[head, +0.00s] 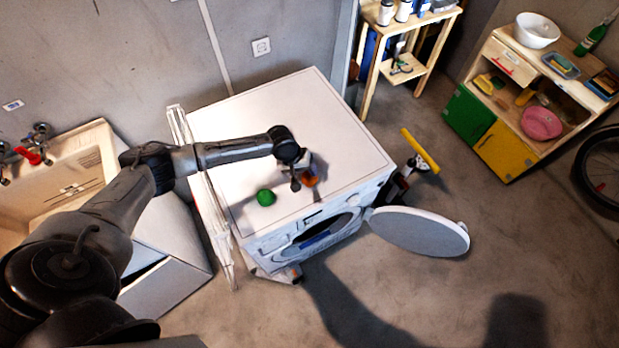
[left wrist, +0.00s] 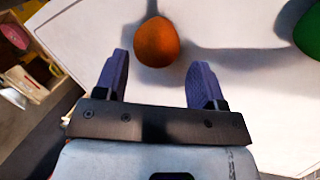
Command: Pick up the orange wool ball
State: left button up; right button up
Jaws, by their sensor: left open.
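The orange wool ball (head: 311,180) sits on the white top of the washing machine (head: 345,150), near its front edge. In the head view my left gripper (head: 303,178) is just above it and partly covers it. In the left wrist view the orange ball (left wrist: 157,42) lies ahead of the open fingers of my left gripper (left wrist: 157,82), between their lines and nearer the left finger. Nothing is between the fingers. A green ball (head: 266,197) lies to the left on the same top, and its edge shows in the left wrist view (left wrist: 309,32). My right gripper is not in view.
The round washer door (head: 420,232) stands open at the front. A folded white rack (head: 205,190) leans along the machine's left side, beside a sink (head: 75,170). A wooden shelf (head: 410,68) and a cabinet (head: 500,130) stand to the right. The machine's top is otherwise clear.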

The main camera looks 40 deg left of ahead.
aim_at(307, 176)
pick_arm(q)
jog(key=shift+x, duration=2.2)
jog(key=shift+d, duration=0.15)
jog(key=shift+r, duration=0.1)
jog(key=c, duration=0.7)
jog(key=shift+r, duration=0.1)
